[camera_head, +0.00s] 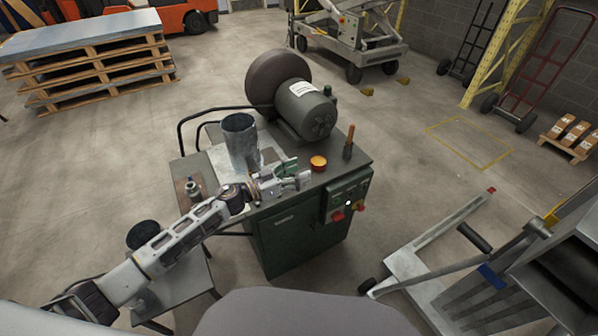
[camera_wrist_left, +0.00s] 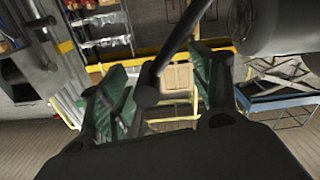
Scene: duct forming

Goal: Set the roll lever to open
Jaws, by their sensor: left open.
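A short upright lever with a brown-orange handle (camera_head: 349,138) stands at the right edge of the green machine's top (camera_head: 335,169). I cannot tell which way it is set. My left gripper (camera_head: 299,178) is above the front of the machine top, left of and nearer than this lever, apart from it. In the left wrist view, its green-padded fingers (camera_wrist_left: 163,92) are spread. A dark rod with a rounded end (camera_wrist_left: 149,96) shows between them; I cannot tell whether it is the roll lever or whether it touches a finger. My right gripper is out of view.
A grey motor (camera_head: 307,108) and an open metal cylinder (camera_head: 240,139) stand behind the gripper. An orange button (camera_head: 318,163) is close to its fingertips. A control panel (camera_head: 347,197) is on the machine's front. A pallet jack (camera_head: 435,255) stands at right.

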